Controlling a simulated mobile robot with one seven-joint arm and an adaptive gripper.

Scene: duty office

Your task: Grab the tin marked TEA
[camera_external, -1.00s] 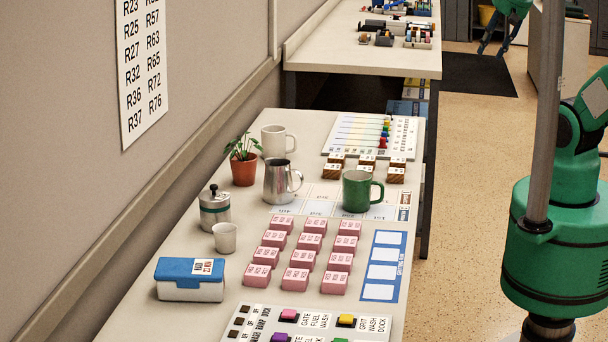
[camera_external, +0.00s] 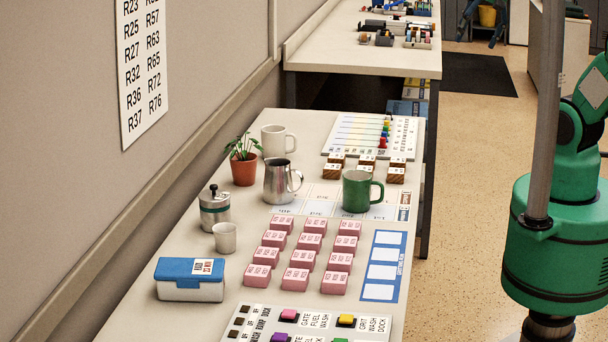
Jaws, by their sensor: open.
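I see no tin that I can read as marked TEA in this view. A small metal canister with a dark knob on its lid (camera_external: 215,212) stands at the left of the near table, with no readable TEA mark. A blue-lidded white box (camera_external: 190,281) has a label too small to read surely. My green arm (camera_external: 556,245) stands at the right edge, beside the table. My gripper is outside the frame.
The near table (camera_external: 180,245) holds a white cup (camera_external: 225,238), steel pitcher (camera_external: 279,182), green mug (camera_external: 357,192), white mug (camera_external: 274,141), potted plant (camera_external: 243,168) and several pink blocks (camera_external: 297,278). A grey pole (camera_external: 545,110) stands before my arm. Floor (camera_external: 465,190) between is clear.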

